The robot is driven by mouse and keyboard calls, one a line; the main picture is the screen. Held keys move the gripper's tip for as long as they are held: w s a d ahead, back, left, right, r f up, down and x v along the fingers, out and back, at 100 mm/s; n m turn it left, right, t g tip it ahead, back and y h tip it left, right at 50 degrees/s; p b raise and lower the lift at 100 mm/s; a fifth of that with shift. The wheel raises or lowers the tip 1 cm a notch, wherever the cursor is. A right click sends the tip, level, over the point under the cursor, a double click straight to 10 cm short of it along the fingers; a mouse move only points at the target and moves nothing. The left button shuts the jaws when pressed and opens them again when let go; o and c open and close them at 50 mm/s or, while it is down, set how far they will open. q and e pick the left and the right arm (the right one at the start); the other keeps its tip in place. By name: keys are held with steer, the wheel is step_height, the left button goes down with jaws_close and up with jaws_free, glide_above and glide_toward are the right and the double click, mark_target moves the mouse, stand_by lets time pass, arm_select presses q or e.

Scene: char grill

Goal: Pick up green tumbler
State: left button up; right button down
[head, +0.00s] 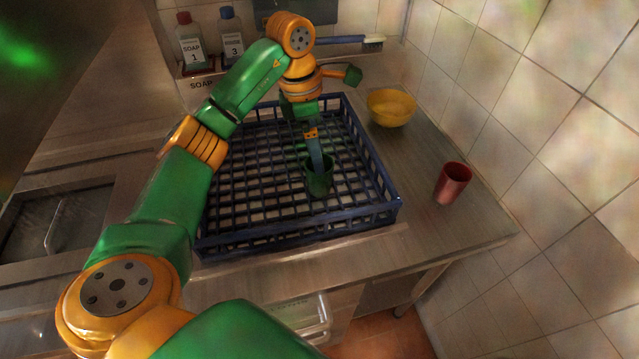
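The dark green tumbler (319,183) stands, roughly upright, in the blue dish rack (345,219), toward its front right. My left gripper (318,168) reaches down to it from above. A blue-grey finger overlaps the tumbler's mouth and seems to go into it. The other finger is not clearly seen, so I cannot tell whether the gripper is open or shut on the wall. My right gripper is not in view.
A red cup (452,184) and a yellow bowl (391,108) stand on the metal counter (440,230) right of the rack. Two soap bottles (192,45) (231,40) and a brush (373,41) are at the back. A tiled wall bounds the right.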

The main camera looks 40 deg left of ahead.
mark_target(318, 186)
arm_select(q)
steer(key=f+p, duration=0.1)
steer(key=f, duration=0.1)
steer(key=f+p, duration=0.1)
steer(key=f, duration=0.1)
steer(key=d+f+p, duration=0.1)
steer(key=f, duration=0.2)
steer(key=shift+w+d, duration=0.1)
steer(key=shift+w+f, duration=0.15)
steer(key=shift+f, duration=0.25)
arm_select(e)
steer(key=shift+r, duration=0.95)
